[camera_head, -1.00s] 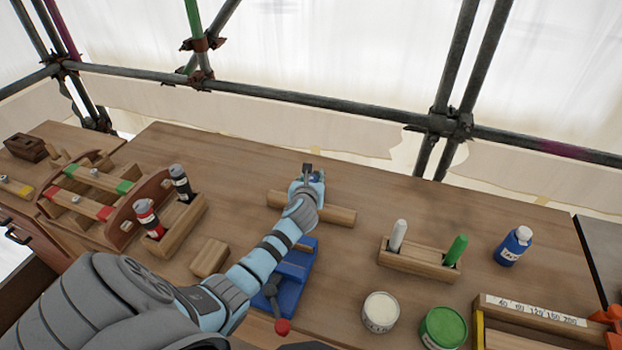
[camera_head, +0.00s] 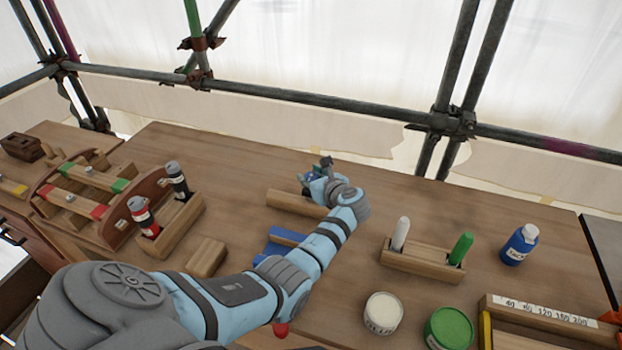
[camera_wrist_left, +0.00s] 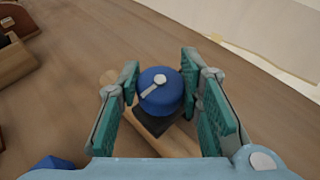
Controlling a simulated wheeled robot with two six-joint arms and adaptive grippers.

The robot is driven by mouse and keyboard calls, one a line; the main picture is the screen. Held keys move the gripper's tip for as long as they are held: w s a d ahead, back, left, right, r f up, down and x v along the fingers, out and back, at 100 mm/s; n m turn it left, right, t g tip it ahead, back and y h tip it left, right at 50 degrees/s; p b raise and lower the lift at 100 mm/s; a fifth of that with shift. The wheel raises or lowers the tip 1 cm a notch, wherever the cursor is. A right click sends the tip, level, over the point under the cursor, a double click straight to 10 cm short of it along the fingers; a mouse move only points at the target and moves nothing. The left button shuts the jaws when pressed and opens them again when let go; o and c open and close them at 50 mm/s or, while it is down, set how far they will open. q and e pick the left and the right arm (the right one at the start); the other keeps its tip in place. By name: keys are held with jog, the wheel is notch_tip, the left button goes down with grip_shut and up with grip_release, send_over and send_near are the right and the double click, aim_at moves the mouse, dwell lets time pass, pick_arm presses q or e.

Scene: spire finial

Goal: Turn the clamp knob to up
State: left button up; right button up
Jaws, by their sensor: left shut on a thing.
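The clamp knob (camera_wrist_left: 155,103) is a round blue cap with a white pointer line, on a dark square base, in the left wrist view. Its pointer runs from the cap's upper middle toward the lower left of that picture. My left gripper (camera_wrist_left: 163,95) is shut on the knob, with one green-padded finger on each side. In the head view my left gripper (camera_head: 314,179) is at the far side of a wooden bar (camera_head: 289,203), and it hides the knob there. My right gripper is in neither view.
A blue vise (camera_head: 284,237) is partly hidden under my left arm. A wooden holder (camera_head: 420,262) with white and green sticks stands right, near a blue bottle (camera_head: 519,245) and two round tins. The back of the table is clear.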

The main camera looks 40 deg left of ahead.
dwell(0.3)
pick_arm(q)
jog(key=o, duration=1.2)
jog(key=v, duration=1.2)
